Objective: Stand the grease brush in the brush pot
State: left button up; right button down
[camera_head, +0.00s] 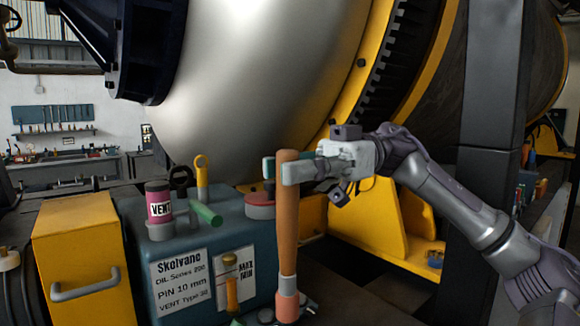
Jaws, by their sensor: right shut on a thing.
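My right gripper (302,171) comes in from the right and is shut on the upper handle of a long upright tool, which I take for the grease brush (287,218). It has an orange-brown handle, a grey collar low down and a pinkish end near the bottom of the head view. I cannot tell whether its lower end touches anything. I cannot make out the brush pot for sure. A round red-topped piece (260,210) sits partly behind the handle on the teal pump housing (222,190). My left gripper is not in view.
The housing carries a pink VENT can (159,203), a green-handled piece (206,214) and a yellow eye (201,176). A yellow box (75,245) with a grey handle stands left. A dark post (492,120) rises at right.

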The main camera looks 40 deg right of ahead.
aim_at(291, 259)
jog(key=f, duration=0.1)
jog(key=f+b, duration=0.1)
jog(key=w+d+f+b, duration=0.1)
jog(key=shift+a+f+b, duration=0.1)
jog(key=shift+f+b, duration=0.75)
jog(key=shift+b, duration=0.15)
jog(key=shift+s+f+b, duration=0.1)
jog(key=shift+f+b, duration=0.15)
jog(key=shift+b, duration=0.1)
notch_tip(291, 259, down, 2)
jog(key=shift+f+b, duration=0.1)
jog(key=shift+b, duration=0.85)
jog(key=shift+f+b, duration=1.25)
pick_arm(q)
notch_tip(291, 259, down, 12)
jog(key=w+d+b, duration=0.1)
jog(key=b, duration=0.2)
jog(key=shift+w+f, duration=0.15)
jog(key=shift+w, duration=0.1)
pick_arm(e)
jog(key=shift+f, duration=1.55)
